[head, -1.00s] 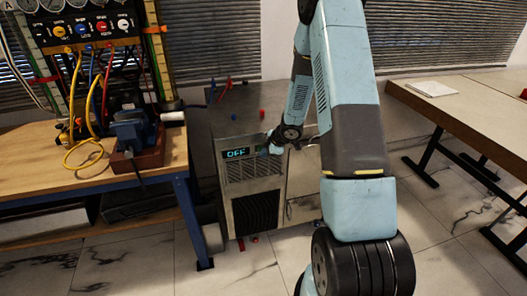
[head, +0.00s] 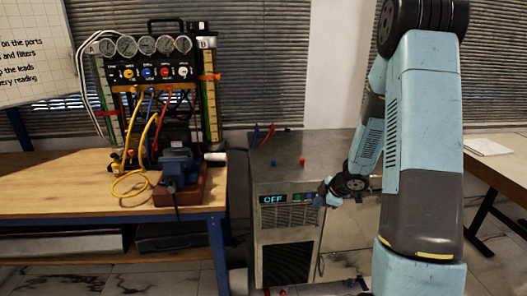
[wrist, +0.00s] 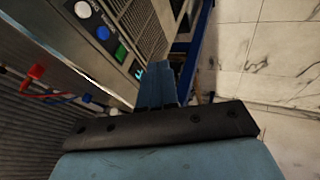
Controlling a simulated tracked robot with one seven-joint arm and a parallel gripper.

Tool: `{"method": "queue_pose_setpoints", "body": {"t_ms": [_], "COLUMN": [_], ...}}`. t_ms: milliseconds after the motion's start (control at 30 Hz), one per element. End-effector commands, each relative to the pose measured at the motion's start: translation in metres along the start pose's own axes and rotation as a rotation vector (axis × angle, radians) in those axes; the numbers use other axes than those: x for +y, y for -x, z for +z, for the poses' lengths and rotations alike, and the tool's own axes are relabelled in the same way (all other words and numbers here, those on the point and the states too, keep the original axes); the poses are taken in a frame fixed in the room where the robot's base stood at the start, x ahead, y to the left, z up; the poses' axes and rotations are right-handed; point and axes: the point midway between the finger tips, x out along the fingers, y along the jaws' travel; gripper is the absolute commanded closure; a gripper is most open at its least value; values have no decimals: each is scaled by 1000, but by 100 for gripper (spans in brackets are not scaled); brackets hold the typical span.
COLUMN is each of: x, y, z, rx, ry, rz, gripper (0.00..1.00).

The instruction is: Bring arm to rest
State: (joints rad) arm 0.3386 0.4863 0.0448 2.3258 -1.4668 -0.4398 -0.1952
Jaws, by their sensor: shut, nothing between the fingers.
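My arm reaches down in front of the metal cabinet in the head view. My gripper (head: 322,196) is at the cabinet's front, just right of its display, which reads OFF (head: 274,199). In the wrist view my gripper's blue fingers (wrist: 160,84) are together and hold nothing. They point along the cabinet's front panel, near its white, blue and green buttons (wrist: 102,33). I cannot tell whether the fingertips touch the panel. The metal cabinet (head: 285,180) stands on the floor.
Left of the cabinet, a wooden workbench (head: 50,187) carries a gauge rig (head: 150,73) with hoses and a blue vise (head: 180,167). Another table (head: 505,165) stands at the right. Marble-tiled floor is clear in the wrist view.

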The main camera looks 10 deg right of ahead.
Motion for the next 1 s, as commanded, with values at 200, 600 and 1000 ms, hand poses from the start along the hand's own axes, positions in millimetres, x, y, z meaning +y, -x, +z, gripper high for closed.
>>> {"method": "queue_pose_setpoints", "body": {"t_ms": [200, 600, 1000], "x": [31, 64, 31], "y": [42, 159, 268], "z": [-8, -34, -72], "rx": [-117, -336, -411], "ry": [-71, -350, -705], "rz": [107, 343, 477], "gripper": [100, 100, 100]}}
